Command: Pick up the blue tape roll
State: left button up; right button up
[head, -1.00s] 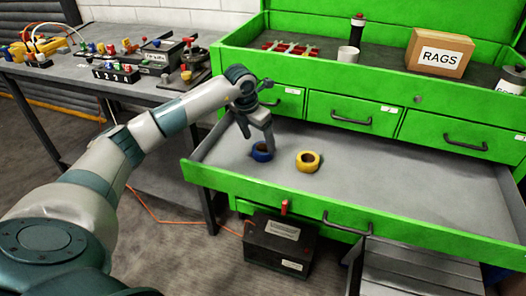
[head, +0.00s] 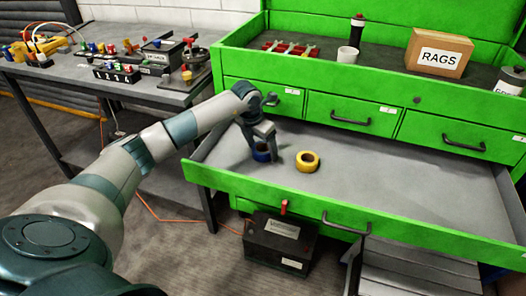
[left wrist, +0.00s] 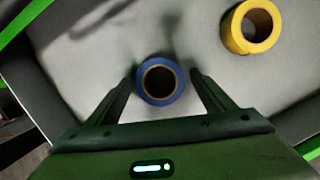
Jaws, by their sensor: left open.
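The blue tape roll (head: 262,153) lies flat in the open green drawer, partly hidden by my left gripper (head: 263,148) in the head view. In the left wrist view the blue tape roll (left wrist: 160,81) lies between the tips of my left gripper (left wrist: 162,84), with one finger on each side. The jaws are open, and a small gap seems to show on each side. A yellow tape roll (head: 308,161) lies just to the right, clear of the fingers; it also shows in the left wrist view (left wrist: 251,27). My right gripper is not in view.
The open drawer's green front wall (head: 350,213) stands between me and the rolls. Its grey floor is bare on the right. A closed green drawer (head: 353,112) sits behind. A workbench (head: 120,82) stands at the left, and a black box (head: 280,243) below.

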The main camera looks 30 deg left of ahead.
pick_arm(q)
jog(key=c, duration=1.2)
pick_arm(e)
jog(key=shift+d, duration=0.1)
pick_arm(q)
jog(key=shift+r, duration=0.15)
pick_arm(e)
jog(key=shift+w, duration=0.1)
